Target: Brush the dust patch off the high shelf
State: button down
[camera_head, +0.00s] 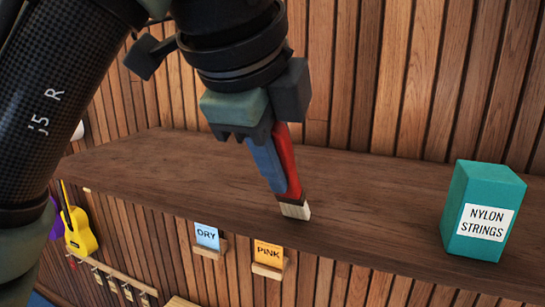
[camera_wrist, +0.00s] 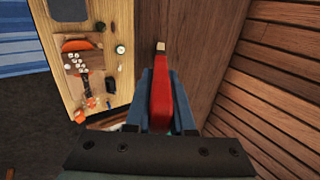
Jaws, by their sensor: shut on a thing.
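My gripper (camera_head: 277,178) is shut on a brush (camera_head: 287,160) with a red handle and pale bristles. The brush points down, slightly tilted, with its bristles at or just above the front part of the dark brown wooden shelf (camera_head: 375,195). I cannot tell whether they touch. In the wrist view, the brush (camera_wrist: 160,100) lies between my blue fingers (camera_wrist: 160,78), with its pale tip over the shelf (camera_wrist: 190,25). I cannot make out a dust patch in either view; my gripper and brush cover part of the shelf.
A teal NYLON STRINGS box (camera_head: 480,212) stands on the shelf at the right. DRY (camera_head: 207,236) and PINK (camera_head: 269,253) cards sit below the front edge. A yellow ukulele (camera_head: 78,230) hangs lower left. A plank wall (camera_head: 400,75) backs the shelf. The shelf between brush and box is clear.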

jog(key=shift+r, duration=3.05)
